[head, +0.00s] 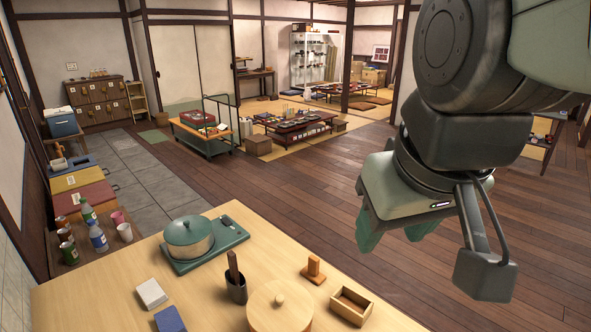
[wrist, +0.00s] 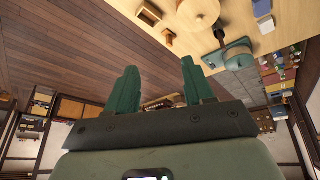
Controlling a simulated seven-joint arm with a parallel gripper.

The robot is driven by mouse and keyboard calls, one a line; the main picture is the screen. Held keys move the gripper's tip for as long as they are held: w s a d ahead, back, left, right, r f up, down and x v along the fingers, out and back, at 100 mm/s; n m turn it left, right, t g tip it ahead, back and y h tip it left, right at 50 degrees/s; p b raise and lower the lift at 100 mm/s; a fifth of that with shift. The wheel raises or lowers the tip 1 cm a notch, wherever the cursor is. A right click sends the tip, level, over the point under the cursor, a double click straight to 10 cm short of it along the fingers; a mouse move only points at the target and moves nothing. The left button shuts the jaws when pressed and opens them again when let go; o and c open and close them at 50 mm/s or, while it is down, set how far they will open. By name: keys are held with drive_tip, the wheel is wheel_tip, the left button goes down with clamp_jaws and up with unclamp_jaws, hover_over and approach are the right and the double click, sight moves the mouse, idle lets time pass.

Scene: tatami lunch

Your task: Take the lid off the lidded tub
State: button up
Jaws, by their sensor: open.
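The lidded tub appears to be the round pale wooden tub (head: 265,312) with a small knob on its flat lid. It stands at the front edge of the head view, partly cut off, and shows at the top of the wrist view (wrist: 198,14). The lid (head: 295,303) lies on it. A pot with a green lid (head: 188,232) stands farther back on a green board (head: 225,238). My gripper (head: 396,234) is open and empty, up in the air to the right of the table. Its green fingers show apart in the wrist view (wrist: 159,70).
Near the tub on the table (head: 100,295) are a dark holder (head: 236,290) with a utensil, a small wooden stand (head: 314,270), an open wooden box (head: 352,305), and white (head: 151,293) and blue (head: 170,320) blocks. Bottles and cups stand beyond the table's left end.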

drive_tip(key=w+a+f+n+g, duration=0.1)
drive_tip(key=w+a+f+n, duration=0.1)
drive_tip(key=w+n, duration=0.15)
drive_tip(key=w+a+f+n+g, duration=0.1)
drive_tip(key=w+a+f+n, duration=0.1)
drive_tip(key=w, duration=0.3)
drive_tip(key=n+g, duration=0.3)
drive_tip(key=n, duration=0.7)
hover_over(280, 298)
wheel_tip(280, 298, down, 23)
drive_tip(key=shift+f, duration=2.95)
clamp_jaws()
